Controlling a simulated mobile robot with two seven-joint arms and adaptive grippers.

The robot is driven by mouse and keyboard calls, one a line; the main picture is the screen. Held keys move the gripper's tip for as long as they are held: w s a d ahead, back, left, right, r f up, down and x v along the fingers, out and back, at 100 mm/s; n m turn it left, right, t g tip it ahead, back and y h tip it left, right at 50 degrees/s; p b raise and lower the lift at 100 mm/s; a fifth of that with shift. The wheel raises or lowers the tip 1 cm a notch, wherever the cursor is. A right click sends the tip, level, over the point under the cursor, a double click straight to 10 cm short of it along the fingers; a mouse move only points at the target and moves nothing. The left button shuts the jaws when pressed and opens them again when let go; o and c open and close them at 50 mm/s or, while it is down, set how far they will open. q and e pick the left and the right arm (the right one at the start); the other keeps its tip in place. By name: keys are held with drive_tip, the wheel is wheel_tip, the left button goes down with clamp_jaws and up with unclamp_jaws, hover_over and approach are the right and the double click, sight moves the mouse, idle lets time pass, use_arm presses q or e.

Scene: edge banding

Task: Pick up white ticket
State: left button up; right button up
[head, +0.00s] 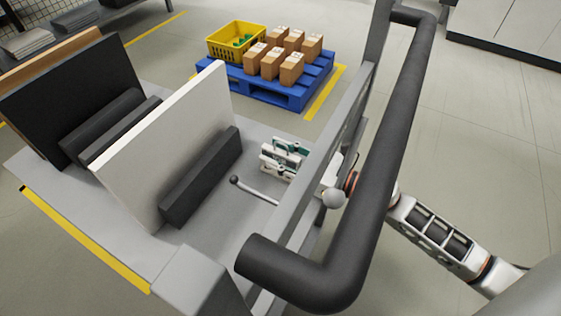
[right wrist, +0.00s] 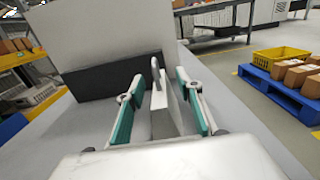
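My right gripper (head: 281,158) is over the grey cart deck, behind the cart's frame rail. In the right wrist view its teal-padded fingers (right wrist: 157,92) stand apart. A pale upright thin piece (right wrist: 164,112) stands between them, with a grey rounded loop at its top. It may be the white ticket, but I cannot tell for sure. Gaps show between it and both fingers. In the head view no ticket can be made out clearly. My left gripper is not in view.
A large white panel (head: 170,140) stands upright against a dark block (head: 202,178). A lever with a ball knob (head: 235,180) is near my gripper. The thick dark handle (head: 395,140) crosses the foreground. A blue pallet (head: 285,94) with boxes and a yellow crate (head: 222,48) stands beyond.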

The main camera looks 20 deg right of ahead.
sight(263, 147)
drive_tip(key=shift+x, duration=1.95)
drive_tip(key=shift+f, duration=0.1)
drive_tip(key=c, duration=0.9)
drive_tip(key=shift+d, duration=0.1)
